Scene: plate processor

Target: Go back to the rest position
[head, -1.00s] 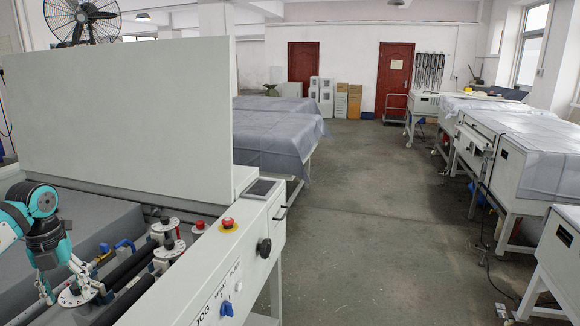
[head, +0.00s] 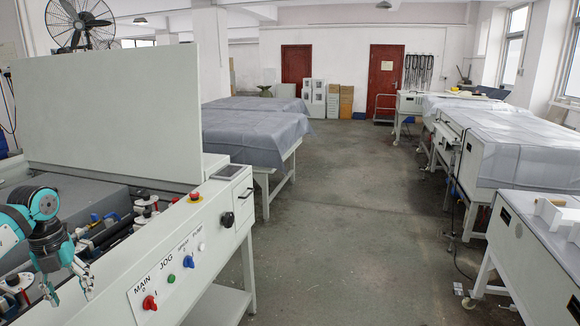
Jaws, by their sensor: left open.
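My left gripper (head: 68,292) shows at the lower left of the head view, pointing down over the near end of the plate processor. Its fingers are apart and nothing shows between them. A dial knob (head: 16,284) on the machine is just left of the fingers. The plate processor (head: 165,240) fills the left side, with its upright lid panel (head: 110,125) behind the arm. My right gripper does not show.
The front panel has a red MAIN knob (head: 150,302), a blue knob (head: 188,261) and a red emergency button (head: 195,197). Covered tables (head: 250,135) stand behind. White benches (head: 530,240) line the right side. The floor aisle (head: 350,230) between is clear.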

